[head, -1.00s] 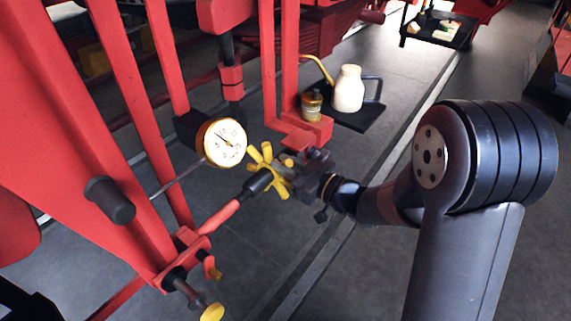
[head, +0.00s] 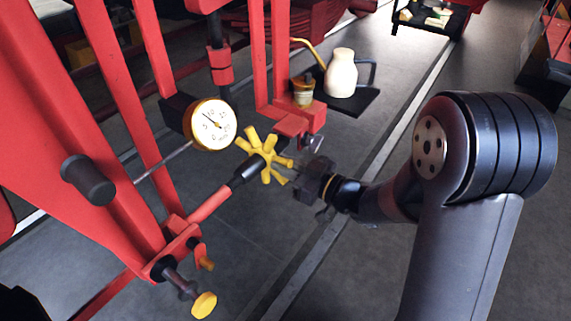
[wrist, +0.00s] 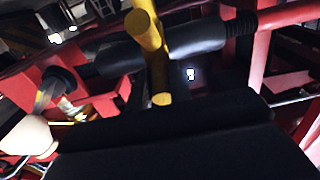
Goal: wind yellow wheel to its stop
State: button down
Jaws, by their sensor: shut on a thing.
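My gripper (head: 294,174) is at the wheel's right side, shut on the outer end of a spoke. In the wrist view a yellow spoke of the wheel (wrist: 147,35) runs down to the dark top edge of my gripper (wrist: 163,104). The jaw faces and the exact grip are hidden there.
A round white gauge (head: 211,125) stands just left of the wheel. Red frame bars (head: 123,95) fill the left. A yellow knob (head: 204,305) is low in front.

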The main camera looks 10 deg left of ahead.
aim_at(286, 180)
jog(key=shift+f+b, duration=1.1)
jog(key=shift+f, duration=0.5)
jog(key=shift+a+f+b, duration=0.1)
jog(key=shift+f+b, duration=0.6)
jog(key=shift+f, duration=0.1)
jog(key=shift+a+f+b, duration=0.15)
jog(key=shift+f+b, duration=0.25)
jog(key=shift+b, duration=0.1)
jog(key=shift+w+a+f+b, duration=0.15)
jog(key=shift+a+f+b, duration=0.15)
jog(key=shift+f+b, duration=0.25)
jog(key=shift+w+a+f+b, duration=0.15)
jog(key=shift+a+f+b, duration=0.1)
jog(key=shift+f+b, duration=0.3)
jog(key=shift+a, duration=0.15)
jog(key=shift+w, duration=0.1)
jog(key=shift+w+a+f+b, duration=0.1)
jog(key=shift+a+f+b, duration=0.1)
jog(key=shift+f+b, duration=0.1)
jog(key=c, duration=2.2)
grip_release()
